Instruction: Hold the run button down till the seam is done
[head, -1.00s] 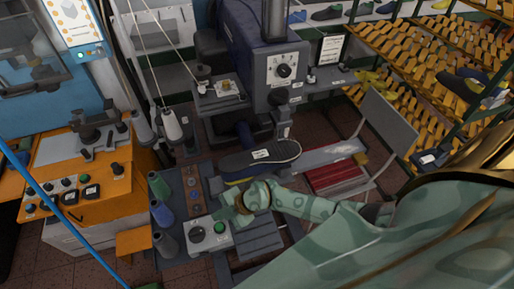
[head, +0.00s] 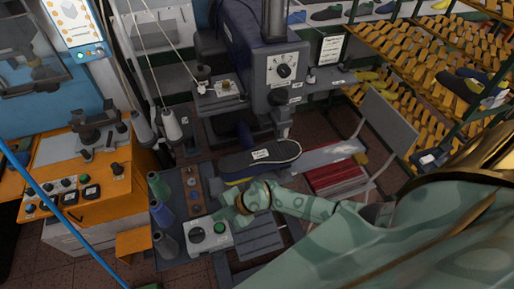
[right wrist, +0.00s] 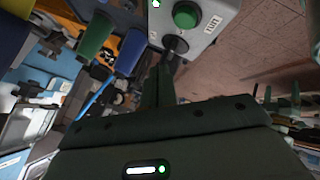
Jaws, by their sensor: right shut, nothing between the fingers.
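The run button is a green round button (head: 219,228) on a pale control box (head: 210,243), beside a black knob (head: 196,235). In the right wrist view the green button (right wrist: 186,15) shows at the top, with a label beside it. My right gripper (head: 236,214) is just above the box's far edge in the head view. In the right wrist view its closed, empty fingers (right wrist: 171,60) point toward the box, apart from the green cap in the picture. Contact with the box cannot be told. A dark blue shoe (head: 280,153) with a white tag sits under the stitching machine (head: 282,75). My left gripper is out of view.
Several thread cones (head: 163,214) stand left of the box. An orange machine console (head: 90,190) is at the left.

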